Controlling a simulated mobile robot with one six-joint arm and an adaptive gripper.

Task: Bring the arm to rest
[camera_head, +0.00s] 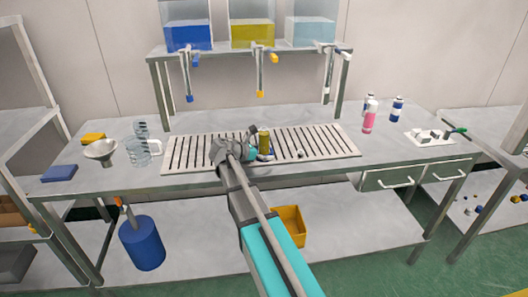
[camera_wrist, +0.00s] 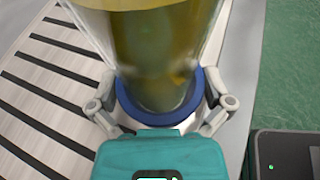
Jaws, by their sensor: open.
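My gripper (camera_head: 250,150) is at the end of my arm, low over the slotted drain tray (camera_head: 330,143) on the workbench. A container of yellow-green liquid (camera_head: 264,138) stands on the tray right at my gripper. In the wrist view the same container (camera_wrist: 160,60) is clear-walled and stands in a blue ring (camera_wrist: 128,102). My gripper's fingers (camera_wrist: 163,112) are spread to either side of the ring. Whether they touch it I cannot tell.
A funnel (camera_head: 100,150), clear jugs (camera_head: 147,152) and blue cloth (camera_head: 59,173) lie left. Coloured tanks with hanging taps (camera_head: 261,75) are above the tray. A yellow bin (camera_head: 291,222) sits below.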

